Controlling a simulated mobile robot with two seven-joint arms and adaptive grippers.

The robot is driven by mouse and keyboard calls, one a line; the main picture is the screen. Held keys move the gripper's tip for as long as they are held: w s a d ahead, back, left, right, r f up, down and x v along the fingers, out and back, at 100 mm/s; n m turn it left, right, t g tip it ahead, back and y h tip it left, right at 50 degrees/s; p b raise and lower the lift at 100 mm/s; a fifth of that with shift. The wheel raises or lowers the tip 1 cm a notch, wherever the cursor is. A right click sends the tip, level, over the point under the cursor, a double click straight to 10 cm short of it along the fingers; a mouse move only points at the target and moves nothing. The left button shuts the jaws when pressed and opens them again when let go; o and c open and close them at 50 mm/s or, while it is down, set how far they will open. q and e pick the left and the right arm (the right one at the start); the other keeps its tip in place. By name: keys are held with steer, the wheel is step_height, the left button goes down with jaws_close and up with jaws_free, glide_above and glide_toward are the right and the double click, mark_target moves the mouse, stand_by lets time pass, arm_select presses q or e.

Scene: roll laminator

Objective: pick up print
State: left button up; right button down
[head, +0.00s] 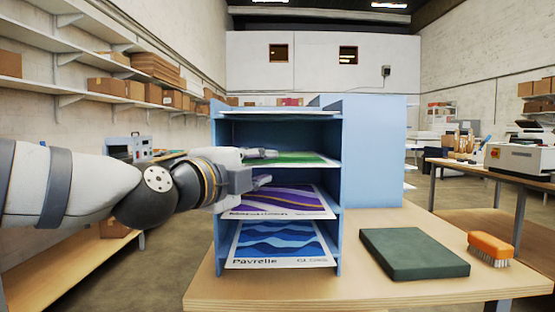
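A blue open-front rack (335,225) stands on the wooden table and holds prints on its shelves. A green print (300,159) lies on an upper shelf. A purple striped print (295,203) lies on the shelf below it. A blue wave print (280,243) lies lowest, sticking out at the front. My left gripper (266,168) is at the left side of the rack's front, its fingers spread apart, one near the green print's level and one just above the purple print. My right gripper is not in view.
A dark green block or pad (413,254) and an orange brush (489,249) lie on the table (370,292) right of the rack. A pale blue panel (372,150) stands behind the rack. A white machine (518,160) sits on another table at right. Shelves with boxes line the left wall.

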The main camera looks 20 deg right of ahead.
mark_target(268, 164)
arm_select(q)
steer(key=x, duration=0.3)
steer(key=shift+a, duration=0.1)
jaws_close()
steer(key=shift+r, duration=0.2)
